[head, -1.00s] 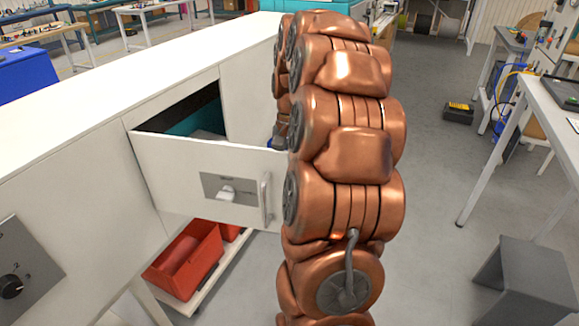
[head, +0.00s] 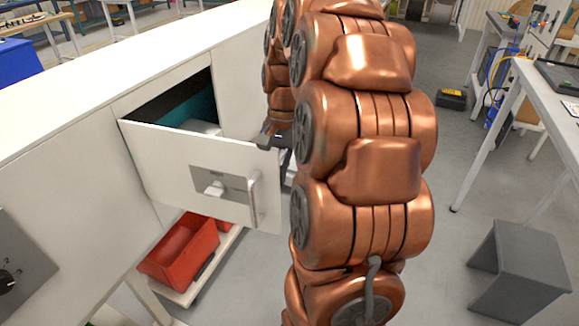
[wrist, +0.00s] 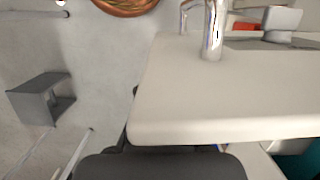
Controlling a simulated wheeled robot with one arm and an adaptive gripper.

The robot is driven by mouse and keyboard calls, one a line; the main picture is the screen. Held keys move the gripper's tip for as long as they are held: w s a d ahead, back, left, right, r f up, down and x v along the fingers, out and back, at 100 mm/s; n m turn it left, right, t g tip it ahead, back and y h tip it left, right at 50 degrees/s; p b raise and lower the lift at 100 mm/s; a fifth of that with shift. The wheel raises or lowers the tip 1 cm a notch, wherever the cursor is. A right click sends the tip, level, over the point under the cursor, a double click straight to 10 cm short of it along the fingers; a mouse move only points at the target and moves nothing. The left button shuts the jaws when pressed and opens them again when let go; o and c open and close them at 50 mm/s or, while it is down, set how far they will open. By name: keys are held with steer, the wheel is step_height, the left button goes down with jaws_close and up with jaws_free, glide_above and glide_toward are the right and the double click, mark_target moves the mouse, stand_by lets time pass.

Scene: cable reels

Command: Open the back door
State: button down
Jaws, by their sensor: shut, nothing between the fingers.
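The white door (head: 160,165) stands partly open, swung out from the long white cabinet, with a dark and teal interior behind it. It has a grey plate with a latch knob (head: 214,188) and a bar handle (head: 254,199) near its free edge. My gripper (head: 272,139) is at the top of that free edge, partly hidden by my arm; it is shut and not on the handle.
Red bins (head: 180,250) sit on a low white shelf below the door. A grey stool (head: 515,265) and a white table (head: 545,100) stand at the right. Grey floor between them and my arm is clear.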

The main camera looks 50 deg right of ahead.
steer(key=shift+s+a+b, duration=0.2)
steer(key=shift+s+a, duration=0.25)
steer(key=shift+a, duration=0.45)
steer(key=shift+s+a+b, duration=0.2)
steer(key=shift+s+a, duration=0.3)
steer(key=shift+a, duration=0.45)
steer(key=shift+s+a+b, duration=0.2)
steer(key=shift+s+a, duration=0.25)
steer(key=shift+a, duration=0.45)
steer(key=d, duration=0.2)
steer(key=w+d, duration=0.1)
steer(key=shift+w+d, duration=0.1)
steer(key=shift+d, duration=0.3)
steer(key=s+b+v, duration=0.1)
steer(key=v, duration=0.8)
steer(key=shift+w+d+r, duration=0.2)
steer(key=shift+w+r, duration=0.2)
